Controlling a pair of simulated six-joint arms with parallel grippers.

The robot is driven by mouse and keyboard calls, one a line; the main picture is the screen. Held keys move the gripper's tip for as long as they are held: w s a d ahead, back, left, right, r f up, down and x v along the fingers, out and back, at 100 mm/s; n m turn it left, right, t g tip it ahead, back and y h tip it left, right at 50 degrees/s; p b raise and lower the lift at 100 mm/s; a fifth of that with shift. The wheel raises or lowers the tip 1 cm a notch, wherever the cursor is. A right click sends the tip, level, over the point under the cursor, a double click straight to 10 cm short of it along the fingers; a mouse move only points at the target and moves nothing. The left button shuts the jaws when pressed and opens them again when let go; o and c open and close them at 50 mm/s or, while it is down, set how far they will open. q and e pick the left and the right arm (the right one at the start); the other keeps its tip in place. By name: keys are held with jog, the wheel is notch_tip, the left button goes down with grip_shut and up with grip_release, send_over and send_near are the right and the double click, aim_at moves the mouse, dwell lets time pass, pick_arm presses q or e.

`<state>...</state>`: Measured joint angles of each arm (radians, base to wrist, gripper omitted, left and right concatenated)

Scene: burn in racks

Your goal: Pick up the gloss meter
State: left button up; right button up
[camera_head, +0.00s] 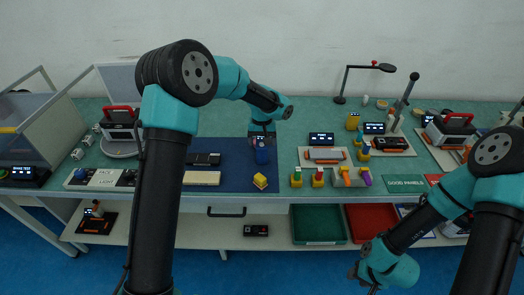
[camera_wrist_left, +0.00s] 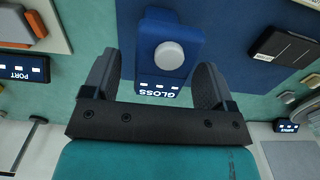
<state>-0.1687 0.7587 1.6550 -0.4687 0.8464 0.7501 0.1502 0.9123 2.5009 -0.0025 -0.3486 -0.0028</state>
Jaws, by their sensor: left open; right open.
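The gloss meter (camera_head: 262,155) is a blue block on the dark blue mat (camera_head: 228,152) near the middle of the bench. In the left wrist view the gloss meter (camera_wrist_left: 165,30) shows a round pale knob and a dark display reading GLOSS upside down. My left gripper (camera_head: 262,132) is over its display end. In the left wrist view the open fingers of my left gripper (camera_wrist_left: 157,65) lie on either side of the meter, with a gap showing on both sides. My right gripper (camera_head: 366,278) hangs low at the bottom right, in front of the bench; its fingers are partly cut off.
A dark device (camera_head: 203,159), a cream bar (camera_head: 201,178) and a yellow block (camera_head: 260,182) share the mat. Coloured connectors and a grey panel (camera_head: 323,155) stand to the right. A desk lamp (camera_head: 345,82) stands behind. Green (camera_head: 318,224) and red (camera_head: 369,222) trays sit on the lower shelf.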

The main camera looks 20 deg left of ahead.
pick_arm(q)
jog(key=shift+f, duration=0.8)
jog(key=shift+c, duration=0.3)
jog(key=c, duration=1)
jog(key=shift+c, duration=0.2)
jog(key=shift+r, duration=0.1)
notch_tip(320, 180, up, 10)
jog(key=shift+f, duration=0.1)
